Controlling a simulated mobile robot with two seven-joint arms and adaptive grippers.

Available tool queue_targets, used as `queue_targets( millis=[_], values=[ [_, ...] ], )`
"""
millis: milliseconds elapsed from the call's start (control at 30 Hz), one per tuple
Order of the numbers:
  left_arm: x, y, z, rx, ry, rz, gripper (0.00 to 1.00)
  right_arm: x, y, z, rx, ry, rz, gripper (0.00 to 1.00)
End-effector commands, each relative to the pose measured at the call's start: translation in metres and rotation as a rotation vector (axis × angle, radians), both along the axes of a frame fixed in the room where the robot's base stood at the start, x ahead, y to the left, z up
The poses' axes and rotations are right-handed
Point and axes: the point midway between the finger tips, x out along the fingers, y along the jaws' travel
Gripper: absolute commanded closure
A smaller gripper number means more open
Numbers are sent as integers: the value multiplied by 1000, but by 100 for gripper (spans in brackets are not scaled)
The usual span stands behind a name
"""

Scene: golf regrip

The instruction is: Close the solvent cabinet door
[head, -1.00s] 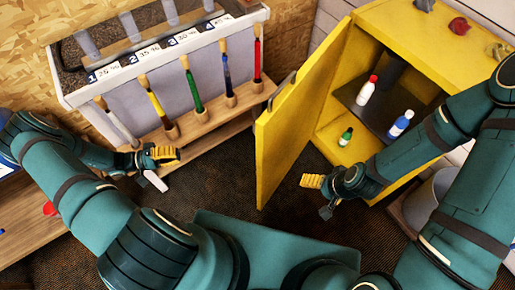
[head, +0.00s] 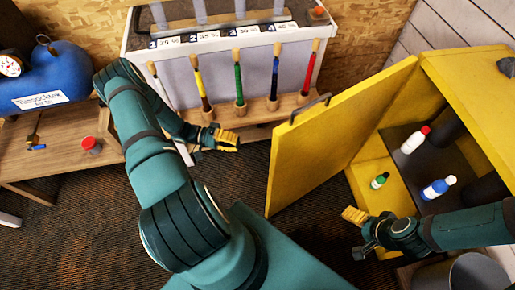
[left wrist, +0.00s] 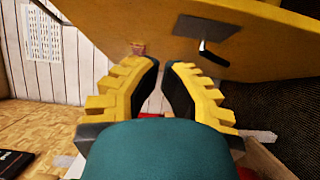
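The yellow solvent cabinet (head: 470,85) stands at the right. Its door (head: 325,140) is wide open, swung out towards the left, with a dark bar handle (head: 310,108) near its upper free edge. My left gripper (head: 230,141) is left of the door, apart from it, in front of the rack. In the left wrist view the open, empty fingers (left wrist: 162,75) point towards the yellow door panel (left wrist: 130,25) and its handle (left wrist: 213,54). My right gripper (head: 356,230) is low in front of the cabinet opening; its finger opening is unclear.
Bottles stand inside the cabinet: white with red cap (head: 414,140), blue-white (head: 437,188) and green (head: 379,181). A rack (head: 230,75) with several coloured grips is behind my left gripper. A blue tank (head: 55,75) is on the left bench. A grey bin (head: 477,272) is at lower right.

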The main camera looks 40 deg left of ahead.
Motion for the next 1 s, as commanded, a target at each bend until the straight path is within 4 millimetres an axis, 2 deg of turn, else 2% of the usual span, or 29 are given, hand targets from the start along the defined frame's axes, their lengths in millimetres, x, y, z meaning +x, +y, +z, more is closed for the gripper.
queue_targets(
  millis=[500,600,800,1000],
  values=[
    [40,-87,0,-3,0,-5,100,0,0,-2,0,-1,0,15],
    [33,-101,0,-4,3,-1,100,0,0,-2,0,-1,0,15],
    [27,-118,0,-2,0,0,100,0,0,-3,0,-1,0,15],
    [26,-122,0,0,-1,0,100,1,0,-3,0,-1,0,15]
  ],
)
